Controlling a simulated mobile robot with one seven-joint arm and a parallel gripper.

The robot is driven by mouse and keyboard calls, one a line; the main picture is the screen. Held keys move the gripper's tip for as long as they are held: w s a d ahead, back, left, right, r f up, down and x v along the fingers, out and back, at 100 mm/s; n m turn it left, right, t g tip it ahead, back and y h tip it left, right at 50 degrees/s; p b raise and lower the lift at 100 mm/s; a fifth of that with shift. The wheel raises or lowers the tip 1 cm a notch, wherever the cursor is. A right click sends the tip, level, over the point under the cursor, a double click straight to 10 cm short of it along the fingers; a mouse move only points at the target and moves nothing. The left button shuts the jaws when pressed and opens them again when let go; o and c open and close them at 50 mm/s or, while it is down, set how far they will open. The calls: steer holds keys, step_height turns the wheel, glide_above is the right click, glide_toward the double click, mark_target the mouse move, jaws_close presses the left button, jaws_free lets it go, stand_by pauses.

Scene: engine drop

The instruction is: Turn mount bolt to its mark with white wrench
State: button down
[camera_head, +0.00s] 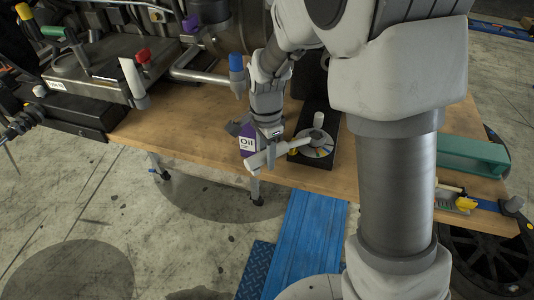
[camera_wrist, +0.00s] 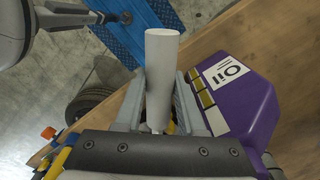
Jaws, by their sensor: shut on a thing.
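My gripper (camera_head: 270,133) points down over the front edge of the wooden table and is shut on the white wrench (camera_head: 263,159). The wrench's thick pale handle sticks out toward the front left, and its other end reaches right, over a round dial (camera_head: 322,151) with coloured marks. The dial sits on a black base plate (camera_head: 310,161). A grey upright post (camera_head: 318,119) stands on this plate, behind the dial; I cannot tell whether it is the mount bolt. Whether the wrench head is seated on a bolt is unclear. The wrist view shows the handle (camera_wrist: 161,75) between my fingers (camera_wrist: 160,112).
A purple oil bottle (camera_head: 247,137) stands close beside my gripper; it is large in the wrist view (camera_wrist: 235,100). The table (camera_head: 185,125) is clear left of the bottle.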

steer(key=shift+s+f, duration=0.1)
stand_by(0.4)
steer(key=shift+p, duration=0.35)
steer(key=shift+d+r+p, duration=0.1)
steer(key=shift+r+p, duration=2.5)
steer(key=shift+r, duration=0.9)
steer(key=shift+f, duration=0.1)
